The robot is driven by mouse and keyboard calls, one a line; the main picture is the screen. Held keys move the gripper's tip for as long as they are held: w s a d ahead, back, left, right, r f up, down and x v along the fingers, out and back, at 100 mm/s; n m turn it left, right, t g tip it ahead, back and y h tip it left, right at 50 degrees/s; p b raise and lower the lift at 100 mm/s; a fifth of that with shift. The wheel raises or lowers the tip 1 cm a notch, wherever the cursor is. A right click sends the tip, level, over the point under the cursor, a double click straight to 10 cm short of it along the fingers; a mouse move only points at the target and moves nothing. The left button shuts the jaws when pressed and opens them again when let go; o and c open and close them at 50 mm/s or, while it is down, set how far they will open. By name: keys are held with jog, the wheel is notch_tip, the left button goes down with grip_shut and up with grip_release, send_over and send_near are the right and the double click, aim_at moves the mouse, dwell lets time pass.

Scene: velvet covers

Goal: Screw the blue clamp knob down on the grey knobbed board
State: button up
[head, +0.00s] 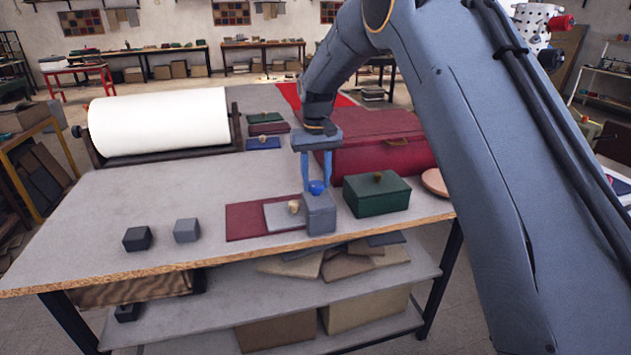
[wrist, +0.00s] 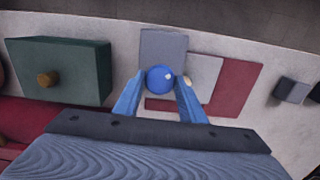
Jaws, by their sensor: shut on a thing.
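The blue clamp knob (head: 317,187) sits at the top of a grey block (head: 320,215) on the table. My gripper (head: 318,184) points down over it with its blue fingers shut on the knob. In the wrist view the round blue knob (wrist: 160,78) lies between the two fingertips, with the grey block (wrist: 163,45) behind it. The grey board (head: 283,217) with a small tan knob (head: 294,206) lies beside the block, on a dark red sheet (head: 250,219). Whether the knob touches the board is hidden.
A green box (head: 377,193) stands close to the right of the block, with a large red case (head: 375,150) behind. Two small blocks, dark (head: 137,238) and grey (head: 187,230), sit at the front left. A white paper roll (head: 160,121) stands at the back left. The left middle of the table is clear.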

aim_at(316, 184)
jog(key=shift+m, duration=0.6)
jog(key=shift+r+m, duration=0.1)
jog(key=shift+m, duration=0.2)
jog(key=o, duration=1)
jog(key=shift+r, duration=0.1)
notch_tip(316, 184, up, 8)
jog(key=b, duration=0.3)
jog(key=shift+f, duration=0.2)
